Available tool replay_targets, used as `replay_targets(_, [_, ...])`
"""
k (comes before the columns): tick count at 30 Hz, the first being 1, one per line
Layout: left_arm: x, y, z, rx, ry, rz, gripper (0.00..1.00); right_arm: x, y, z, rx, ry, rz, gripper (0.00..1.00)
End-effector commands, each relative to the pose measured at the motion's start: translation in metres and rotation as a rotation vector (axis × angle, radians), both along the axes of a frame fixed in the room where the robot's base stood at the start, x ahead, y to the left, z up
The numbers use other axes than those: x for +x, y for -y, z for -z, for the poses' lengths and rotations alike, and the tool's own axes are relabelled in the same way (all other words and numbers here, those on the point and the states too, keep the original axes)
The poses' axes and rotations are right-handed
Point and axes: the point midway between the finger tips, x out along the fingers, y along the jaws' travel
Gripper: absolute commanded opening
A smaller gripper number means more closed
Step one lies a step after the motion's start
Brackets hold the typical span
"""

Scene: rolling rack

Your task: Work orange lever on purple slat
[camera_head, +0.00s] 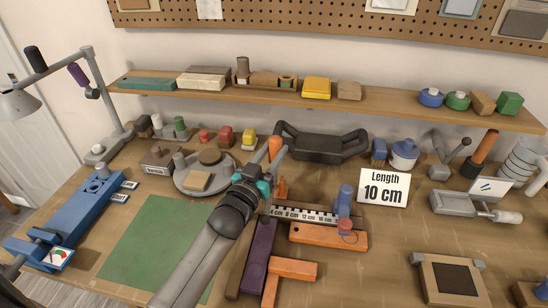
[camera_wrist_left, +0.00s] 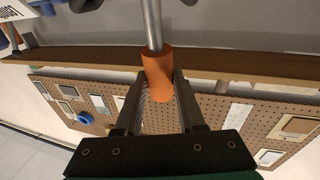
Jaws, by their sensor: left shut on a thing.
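The orange lever grip (camera_head: 274,146) stands up near the middle of the bench in the head view. In the left wrist view, the orange grip (camera_wrist_left: 158,75) sits on a grey metal rod between my two dark fingers. My left gripper (camera_head: 272,161) is shut on this grip. An orange bracket (camera_head: 281,187) shows just below the gripper. The purple slat (camera_head: 258,262) lies lengthwise in front, beside my left forearm. The gripper and arm hide the lever's lower part, so its joint with the slat is not clear. My right gripper is not in view.
A ruler (camera_head: 303,214) and an orange slat (camera_head: 328,237) lie right of the purple slat. A round grey plate (camera_head: 222,183) with blocks and a green mat (camera_head: 150,235) lie left. A black double-handled part (camera_head: 322,147) stands behind. A "Length 10 cm" sign (camera_head: 384,187) stands right.

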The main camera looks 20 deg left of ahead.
Motion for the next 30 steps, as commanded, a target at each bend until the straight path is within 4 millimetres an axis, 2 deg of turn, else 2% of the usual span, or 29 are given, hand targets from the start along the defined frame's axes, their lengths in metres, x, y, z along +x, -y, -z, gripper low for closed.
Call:
replay_targets(6, [-0.0043,0.0008,0.0005,0.012,0.048,-0.001,0.00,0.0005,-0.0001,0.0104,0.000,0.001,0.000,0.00])
replay_targets(20, [-0.0050,0.0013,-0.0015,0.015,0.059,0.001,0.00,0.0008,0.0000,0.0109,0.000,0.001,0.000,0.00])
replay_targets(21, [-0.0050,0.0013,-0.0016,0.015,0.058,0.001,0.42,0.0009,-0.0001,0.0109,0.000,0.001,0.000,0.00])
replay_targets(28, [-0.0049,0.0014,-0.0010,0.015,0.057,0.001,0.68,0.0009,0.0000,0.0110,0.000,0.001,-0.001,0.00])
replay_targets(30, [-0.0050,0.0015,-0.0007,0.015,0.056,0.001,0.69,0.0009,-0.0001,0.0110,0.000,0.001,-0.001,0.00])
